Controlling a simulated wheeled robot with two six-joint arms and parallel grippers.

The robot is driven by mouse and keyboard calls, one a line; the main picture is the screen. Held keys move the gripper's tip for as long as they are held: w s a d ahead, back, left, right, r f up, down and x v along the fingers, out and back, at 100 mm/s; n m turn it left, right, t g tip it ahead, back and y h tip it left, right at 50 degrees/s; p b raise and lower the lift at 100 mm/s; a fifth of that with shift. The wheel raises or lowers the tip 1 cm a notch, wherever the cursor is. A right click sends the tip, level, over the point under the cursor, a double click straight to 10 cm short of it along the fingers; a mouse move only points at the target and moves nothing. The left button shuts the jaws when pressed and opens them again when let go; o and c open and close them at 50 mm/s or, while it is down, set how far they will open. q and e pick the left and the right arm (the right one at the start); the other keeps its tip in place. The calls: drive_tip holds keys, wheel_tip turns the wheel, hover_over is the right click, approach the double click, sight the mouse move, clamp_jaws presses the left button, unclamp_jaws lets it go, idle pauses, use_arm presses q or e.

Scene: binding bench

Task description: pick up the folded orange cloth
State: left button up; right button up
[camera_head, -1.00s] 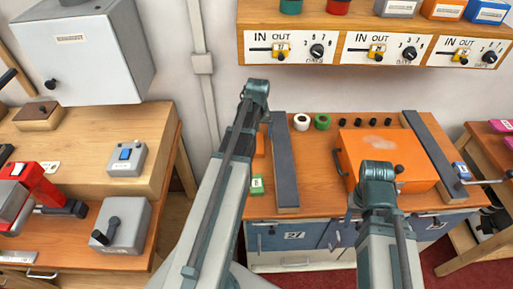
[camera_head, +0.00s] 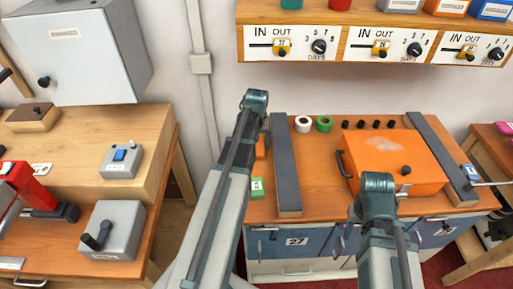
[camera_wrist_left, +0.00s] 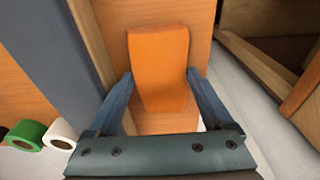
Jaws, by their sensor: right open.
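The folded orange cloth (camera_wrist_left: 159,60) is a small thick block on the wooden bench top in the left wrist view. In the head view the cloth (camera_head: 261,146) is partly hidden behind my left arm. My left gripper (camera_wrist_left: 160,78) has its two blue-grey fingers spread, one on each side of the cloth's near part, with narrow gaps showing. The fingers' height above the bench is hard to tell. My right gripper (camera_head: 376,185) is in front of the orange box on the right, apart from the cloth; its fingers are hidden.
White tape (camera_head: 303,124) and green tape (camera_head: 324,124) stand behind. The big orange box (camera_head: 390,155) fills the bench's right part.

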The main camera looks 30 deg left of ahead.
sight(257, 145)
use_arm(q)
drive_tip(key=c, duration=0.6)
drive_tip(key=shift+r, duration=0.1)
wheel_tip(257, 145, up, 10)
drive_tip(key=p, duration=1)
drive_tip(key=o, duration=0.7)
drive_tip(key=c, duration=0.6)
drive_tip(key=shift+o, duration=0.2)
drive_tip(key=shift+d, duration=0.1)
